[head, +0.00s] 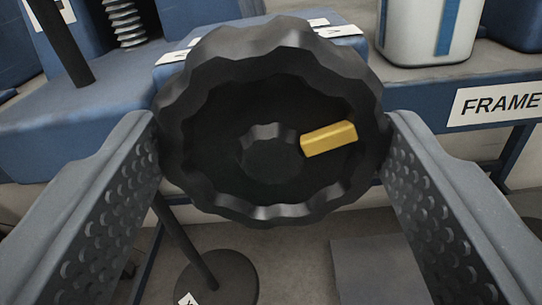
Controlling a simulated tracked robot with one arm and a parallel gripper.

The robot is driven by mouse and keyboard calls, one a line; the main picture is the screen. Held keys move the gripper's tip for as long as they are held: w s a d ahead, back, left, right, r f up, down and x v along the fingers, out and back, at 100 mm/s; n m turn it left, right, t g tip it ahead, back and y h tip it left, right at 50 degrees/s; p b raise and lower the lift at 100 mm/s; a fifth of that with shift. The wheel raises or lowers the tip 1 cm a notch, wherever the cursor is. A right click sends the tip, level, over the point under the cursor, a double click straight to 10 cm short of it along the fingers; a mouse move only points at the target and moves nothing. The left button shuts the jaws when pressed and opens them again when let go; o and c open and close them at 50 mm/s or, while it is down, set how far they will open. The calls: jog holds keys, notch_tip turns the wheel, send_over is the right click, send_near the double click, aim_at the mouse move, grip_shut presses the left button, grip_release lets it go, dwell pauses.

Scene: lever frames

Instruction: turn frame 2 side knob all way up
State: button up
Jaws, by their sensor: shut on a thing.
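A large black scalloped knob (215,112) fills the middle of the head view, its round face toward me. A yellow bar marker (328,139) on its recessed face points to the right and slightly up from the hub. My gripper (270,135) is shut on the knob, with one dotted grey finger against its left rim and the other against its right rim. A sign reading "FRAME" (500,103) is on the blue beam at the right; its number is cut off by the picture's edge. The knob hides what it is mounted on.
A blue frame body (60,125) with a dark rod (62,42) and a spring (126,24) stands behind at the left. A white container with a blue stripe (425,35) is at the upper right. A round dark base (215,280) stands on the floor below.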

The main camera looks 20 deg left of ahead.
jog(key=shift+d+r+m+p, duration=0.2)
jog(key=shift+m+p, duration=0.3)
jog(key=shift+p, duration=0.5)
jog(key=shift+f, duration=0.2)
jog(key=o, duration=1)
jog(key=shift+s, duration=0.1)
jog(key=p+v, duration=0.2)
jog(key=v, duration=1.1)
jog(key=shift+s, duration=0.25)
jog(key=shift+d, duration=0.1)
